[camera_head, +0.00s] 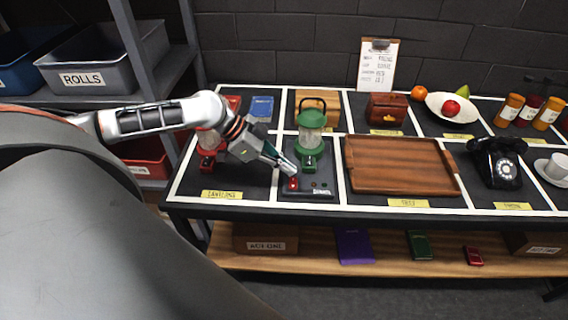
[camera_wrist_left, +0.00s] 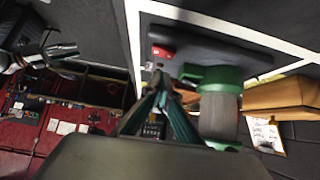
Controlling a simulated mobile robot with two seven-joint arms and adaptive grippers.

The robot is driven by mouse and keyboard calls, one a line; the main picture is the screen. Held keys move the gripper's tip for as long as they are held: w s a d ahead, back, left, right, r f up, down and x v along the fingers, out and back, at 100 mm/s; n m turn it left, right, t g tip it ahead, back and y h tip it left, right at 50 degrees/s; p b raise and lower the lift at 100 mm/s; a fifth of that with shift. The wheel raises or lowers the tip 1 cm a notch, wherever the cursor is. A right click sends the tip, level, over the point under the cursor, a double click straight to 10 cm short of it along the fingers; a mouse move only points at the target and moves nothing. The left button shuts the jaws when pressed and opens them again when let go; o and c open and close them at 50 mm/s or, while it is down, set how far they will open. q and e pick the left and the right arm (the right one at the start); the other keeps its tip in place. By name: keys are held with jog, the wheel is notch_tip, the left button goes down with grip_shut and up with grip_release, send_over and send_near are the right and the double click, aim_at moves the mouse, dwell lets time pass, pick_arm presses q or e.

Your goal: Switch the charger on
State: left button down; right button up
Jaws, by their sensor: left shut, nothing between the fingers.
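The charger (camera_head: 307,190) is a dark flat base on the table with a red switch (camera_head: 293,184) at its front left. A green lantern (camera_head: 311,132) stands upright on it. My left gripper (camera_head: 293,169) is shut and empty, its tips just above and behind the red switch; I cannot tell whether they touch it. In the left wrist view, the shut fingertips (camera_wrist_left: 160,80) point toward the charger (camera_wrist_left: 215,48) and its red switch (camera_wrist_left: 162,52), with the lantern (camera_wrist_left: 218,108) close beside them on the right.
A red lantern (camera_head: 208,146) stands left of the charger, partly behind my left arm. A wooden tray (camera_head: 400,165) lies to the right, then a black telephone (camera_head: 497,163). A wooden box (camera_head: 386,108) and a fruit bowl (camera_head: 452,106) are farther back.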

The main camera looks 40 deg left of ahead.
pick_arm(q)
jog(key=shift+s+d+r+p, duration=0.1)
jog(key=shift+r+p, duration=0.4)
jog(key=shift+r, duration=0.2)
jog(key=s+b+v, duration=0.1)
jog(key=v, duration=0.8)
pick_arm(e)
jog(key=shift+a+r, duration=0.2)
jog(key=shift+r, duration=0.2)
jog(key=shift+r, duration=0.1)
